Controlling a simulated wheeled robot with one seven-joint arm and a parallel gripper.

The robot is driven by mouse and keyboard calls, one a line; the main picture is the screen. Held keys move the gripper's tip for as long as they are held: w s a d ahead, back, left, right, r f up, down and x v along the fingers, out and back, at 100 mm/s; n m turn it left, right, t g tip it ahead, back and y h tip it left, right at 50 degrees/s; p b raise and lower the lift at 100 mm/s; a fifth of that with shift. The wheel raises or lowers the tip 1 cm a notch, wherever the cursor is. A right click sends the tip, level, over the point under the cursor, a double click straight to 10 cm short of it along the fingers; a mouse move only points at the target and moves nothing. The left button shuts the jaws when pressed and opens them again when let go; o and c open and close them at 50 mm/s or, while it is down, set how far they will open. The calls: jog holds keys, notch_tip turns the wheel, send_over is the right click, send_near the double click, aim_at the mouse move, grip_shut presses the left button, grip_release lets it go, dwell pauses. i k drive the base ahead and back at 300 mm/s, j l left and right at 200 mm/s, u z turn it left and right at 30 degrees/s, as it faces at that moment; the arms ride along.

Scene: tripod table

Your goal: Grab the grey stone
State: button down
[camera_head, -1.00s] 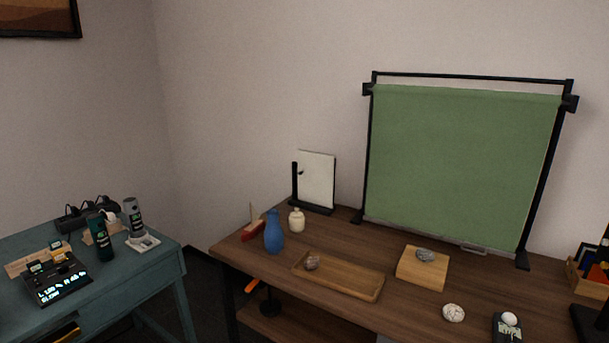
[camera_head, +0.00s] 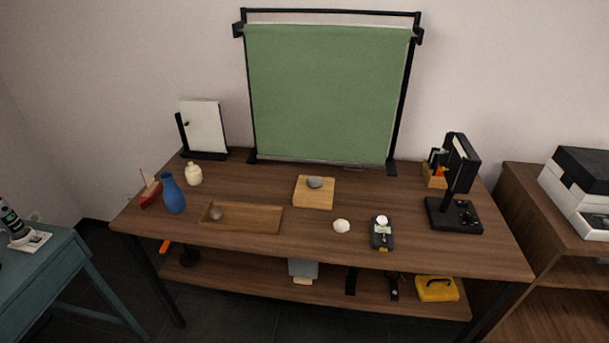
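A grey stone (camera_head: 315,182) lies on top of a light wooden block (camera_head: 313,199) near the middle of the brown table (camera_head: 300,245). A second, brownish-grey stone (camera_head: 216,212) lies at the left end of a shallow wooden tray (camera_head: 262,219). A whitish, round stone-like object (camera_head: 341,226) lies on the tabletop right of the tray. My gripper does not show in this view.
A green backdrop (camera_head: 325,95) on a black frame stands behind the block. A blue vase (camera_head: 172,193), cream jar (camera_head: 194,174) and toy boat (camera_head: 150,190) stand at left. A dark handheld device (camera_head: 382,234) and black stand (camera_head: 454,214) are at right.

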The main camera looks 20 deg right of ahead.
aim_at(313, 181)
jog(key=i+j+z, duration=0.15)
jog(key=i+j, duration=0.35)
jog(key=i+j+z, duration=0.2)
jog(key=i+j, duration=0.3)
jog(key=i+j+z, duration=0.15)
jog(key=i+j, duration=0.3)
jog(key=j, duration=0.25)
